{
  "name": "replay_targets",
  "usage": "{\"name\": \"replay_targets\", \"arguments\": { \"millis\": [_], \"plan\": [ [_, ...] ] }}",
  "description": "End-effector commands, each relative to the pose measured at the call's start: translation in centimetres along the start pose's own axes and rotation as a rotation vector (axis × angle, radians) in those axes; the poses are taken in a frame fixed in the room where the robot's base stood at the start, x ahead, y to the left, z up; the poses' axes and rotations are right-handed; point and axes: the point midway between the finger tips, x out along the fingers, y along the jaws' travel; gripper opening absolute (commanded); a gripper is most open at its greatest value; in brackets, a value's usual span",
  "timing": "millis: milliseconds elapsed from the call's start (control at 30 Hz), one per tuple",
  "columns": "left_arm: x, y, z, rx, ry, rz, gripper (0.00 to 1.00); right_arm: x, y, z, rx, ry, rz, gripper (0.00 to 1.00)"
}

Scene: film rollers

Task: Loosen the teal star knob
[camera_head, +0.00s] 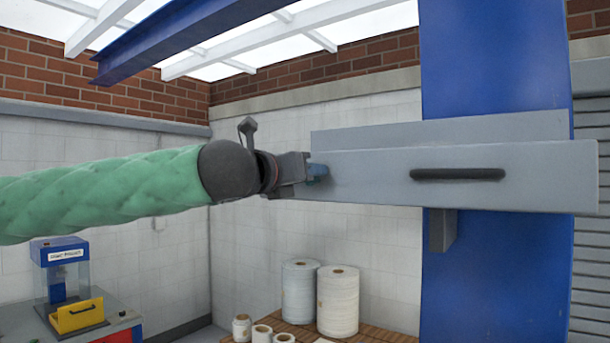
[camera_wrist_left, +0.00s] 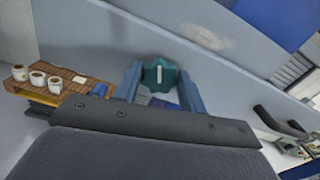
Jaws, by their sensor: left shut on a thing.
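The teal star knob (camera_wrist_left: 159,75) sits on the face of a grey metal bracket (camera_head: 370,172). In the head view only a small bluish-teal bit of the knob (camera_head: 317,171) shows past my fingers. My left gripper (camera_head: 303,169) reaches in from the left at the bracket's left end. In the left wrist view its two blue fingers (camera_wrist_left: 160,88) stand on either side of the knob, shut on it. A pale line marks the knob's face. My right gripper is not in view.
A black handle (camera_head: 457,174) sticks out from the bracket, right of the knob. A blue column (camera_head: 497,270) stands behind. Several white film rolls (camera_head: 337,302) stand on a wooden pallet (camera_head: 385,337) below. A machine with a yellow front (camera_head: 77,315) is at lower left.

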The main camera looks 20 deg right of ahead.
Motion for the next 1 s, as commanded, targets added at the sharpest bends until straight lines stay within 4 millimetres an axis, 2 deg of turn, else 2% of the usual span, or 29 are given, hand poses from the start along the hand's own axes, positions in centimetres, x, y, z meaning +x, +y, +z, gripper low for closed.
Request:
{"name": "replay_targets", "arguments": {
  "millis": [567,867,1000],
  "plan": [
    [0.0,0.3,0.0,-0.55,-0.004,0.0,0.18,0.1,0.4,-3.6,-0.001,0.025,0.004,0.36],
    [0.0,0.4,-0.1,-0.83,-0.004,-0.001,0.18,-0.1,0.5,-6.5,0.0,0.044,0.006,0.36],
    [0.0,0.5,-0.1,-0.947,-0.004,0.0,0.18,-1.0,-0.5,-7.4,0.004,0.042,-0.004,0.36]
  ]
}}
